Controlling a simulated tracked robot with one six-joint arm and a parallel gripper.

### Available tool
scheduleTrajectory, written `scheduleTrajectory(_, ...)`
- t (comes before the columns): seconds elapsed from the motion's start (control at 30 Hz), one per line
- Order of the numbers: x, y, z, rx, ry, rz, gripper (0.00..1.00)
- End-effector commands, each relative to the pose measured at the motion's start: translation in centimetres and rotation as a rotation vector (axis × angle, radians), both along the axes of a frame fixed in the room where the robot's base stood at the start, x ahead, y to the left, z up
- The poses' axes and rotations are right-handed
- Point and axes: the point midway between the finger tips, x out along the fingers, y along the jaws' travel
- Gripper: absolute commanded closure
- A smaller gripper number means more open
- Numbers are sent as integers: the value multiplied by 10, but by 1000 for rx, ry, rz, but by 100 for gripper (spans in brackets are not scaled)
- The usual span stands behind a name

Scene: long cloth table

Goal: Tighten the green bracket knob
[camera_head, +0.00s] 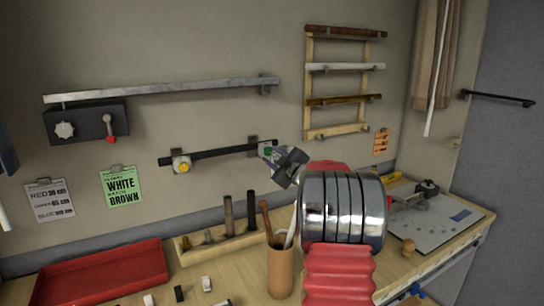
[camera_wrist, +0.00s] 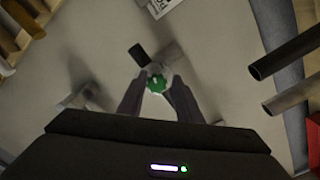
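The green bracket knob (camera_head: 269,151) is on a wall bracket at the right end of a dark bar (camera_head: 222,153). In the wrist view the green knob (camera_wrist: 157,84) sits between the tips of my two fingers, on a round grey base. My gripper (camera_head: 276,158) is up against the wall at this bracket and partly covers it in the head view. In the wrist view the fingers of my gripper (camera_wrist: 158,90) stand apart on either side of the knob, with a narrow gap showing. A yellow knob (camera_head: 181,165) is on the bar's left bracket.
A silver rail (camera_head: 165,90) and a dark box with a red lever (camera_head: 110,130) are on the wall to the left. A wooden rack (camera_head: 309,90) hangs to the right. Below are a red tray (camera_head: 100,275), a wooden peg block (camera_head: 215,240) and a cup with tools (camera_head: 280,272).

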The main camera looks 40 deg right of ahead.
Motion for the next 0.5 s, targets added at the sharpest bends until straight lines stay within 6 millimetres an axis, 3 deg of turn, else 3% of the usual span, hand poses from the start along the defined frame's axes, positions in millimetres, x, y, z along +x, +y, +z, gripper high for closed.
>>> scheduleTrajectory(0.13,1,1,3,-3,-4,2,58)
scheduleTrajectory(0.5,-4,3,6,-5,-8,4,58)
